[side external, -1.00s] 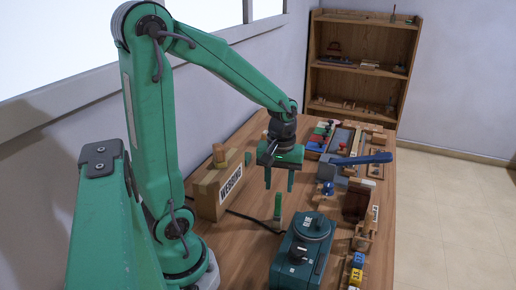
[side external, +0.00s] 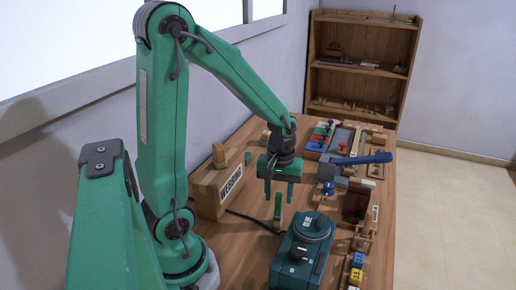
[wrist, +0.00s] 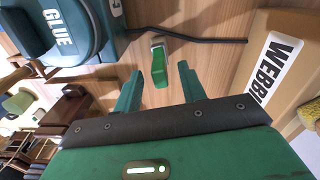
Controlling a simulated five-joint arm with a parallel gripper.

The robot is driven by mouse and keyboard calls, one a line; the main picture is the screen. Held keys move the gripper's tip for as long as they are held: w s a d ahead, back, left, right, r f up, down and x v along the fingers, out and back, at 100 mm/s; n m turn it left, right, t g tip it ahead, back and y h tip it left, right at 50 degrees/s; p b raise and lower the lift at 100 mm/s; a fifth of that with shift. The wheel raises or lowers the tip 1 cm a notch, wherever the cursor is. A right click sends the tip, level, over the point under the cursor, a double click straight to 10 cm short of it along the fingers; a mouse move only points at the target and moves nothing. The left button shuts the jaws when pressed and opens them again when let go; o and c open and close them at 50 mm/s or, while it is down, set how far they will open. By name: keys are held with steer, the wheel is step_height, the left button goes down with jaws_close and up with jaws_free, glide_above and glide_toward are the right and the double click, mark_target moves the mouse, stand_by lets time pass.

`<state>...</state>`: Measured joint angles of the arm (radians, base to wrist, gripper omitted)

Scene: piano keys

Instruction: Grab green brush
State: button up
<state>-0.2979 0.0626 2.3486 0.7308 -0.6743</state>
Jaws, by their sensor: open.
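The green brush (side external: 278,209) appears as a slim upright green piece on the table, behind the teal glue pot. In the wrist view the green brush (wrist: 159,66) shows between my fingers, with a pale rim at its far end. My gripper (side external: 278,198) is open and empty, fingers pointing down. Its fingertips are near the brush top, one on each side in the picture; I cannot tell the exact height gap. In the wrist view my gripper (wrist: 159,72) also shows its two spread fingers.
The teal glue pot (side external: 300,252) stands close in front of the brush. The webbing box (side external: 213,195) is to the left. A thin dark rod (wrist: 205,40) lies on the table. Several wooden blocks and tools, with a blue-handled one (side external: 362,159), crowd the right side.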

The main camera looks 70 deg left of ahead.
mark_target(279, 204)
steer(key=shift+f, duration=2)
jaws_close()
